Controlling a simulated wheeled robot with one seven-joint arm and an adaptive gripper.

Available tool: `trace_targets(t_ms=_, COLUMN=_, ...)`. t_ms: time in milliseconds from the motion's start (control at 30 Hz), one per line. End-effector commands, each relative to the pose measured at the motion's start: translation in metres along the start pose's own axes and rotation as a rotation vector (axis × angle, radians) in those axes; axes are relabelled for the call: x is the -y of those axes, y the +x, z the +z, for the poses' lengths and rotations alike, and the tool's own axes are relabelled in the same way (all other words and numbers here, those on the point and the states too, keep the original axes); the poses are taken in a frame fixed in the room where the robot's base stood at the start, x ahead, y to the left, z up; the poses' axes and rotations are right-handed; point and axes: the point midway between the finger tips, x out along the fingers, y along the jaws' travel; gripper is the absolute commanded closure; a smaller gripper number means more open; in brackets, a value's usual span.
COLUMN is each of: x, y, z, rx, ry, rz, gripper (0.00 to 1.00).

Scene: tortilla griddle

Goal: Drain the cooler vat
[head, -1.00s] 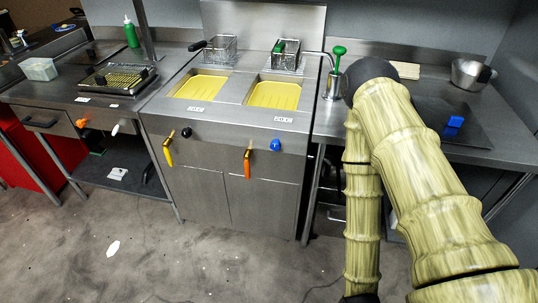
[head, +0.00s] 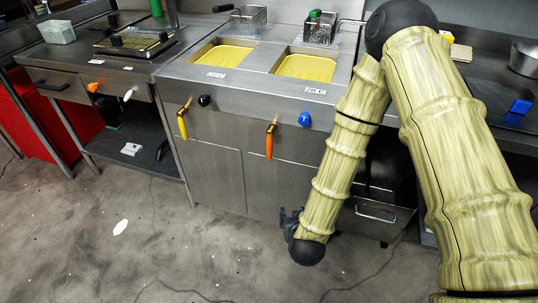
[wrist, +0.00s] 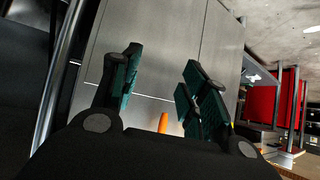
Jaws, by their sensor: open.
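The fryer has a left vat (head: 222,55) and a right vat (head: 305,68), both holding yellow contents. Each has a small temperature label, the left label (head: 217,75) and the right label (head: 315,90); I cannot read their figures surely. On the front panel hang a yellow drain handle (head: 182,125) under the left vat and an orange drain handle (head: 270,142) under the right vat. My gripper (head: 290,216) is low in front of the cabinet doors, below the orange handle and apart from it. In the wrist view my gripper (wrist: 163,80) is open and empty, with the orange handle (wrist: 163,122) beyond its fingers.
A black knob (head: 204,100) and a blue knob (head: 305,118) sit beside the handles. Fry baskets (head: 248,19) stand behind the vats. A griddle counter (head: 75,55) is at left, a red cabinet (head: 85,120) below it.

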Motion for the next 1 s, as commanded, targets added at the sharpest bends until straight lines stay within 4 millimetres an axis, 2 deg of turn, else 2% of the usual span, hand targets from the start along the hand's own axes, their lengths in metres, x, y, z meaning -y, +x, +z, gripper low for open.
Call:
trace_targets(t_ms=33, x=0.011, y=0.017, z=-0.009, rx=-0.070, ry=0.000, rz=0.005, gripper=0.56)
trace_targets(t_ms=200, x=0.042, y=0.034, z=-0.068, rx=-0.293, ry=0.000, rz=0.044, gripper=0.56)
trace_targets(t_ms=400, x=0.071, y=0.032, z=-0.126, rx=-0.511, ry=0.012, rz=0.105, gripper=0.56)
trace_targets(t_ms=500, x=0.080, y=0.026, z=-0.146, rx=-0.586, ry=0.018, rz=0.134, gripper=0.56)
trace_targets(t_ms=767, x=0.088, y=0.018, z=-0.170, rx=-0.663, ry=0.027, rz=0.170, gripper=0.56)
trace_targets(t_ms=1000, x=0.083, y=0.038, z=-0.187, rx=-0.665, ry=0.029, rz=0.172, gripper=0.56)
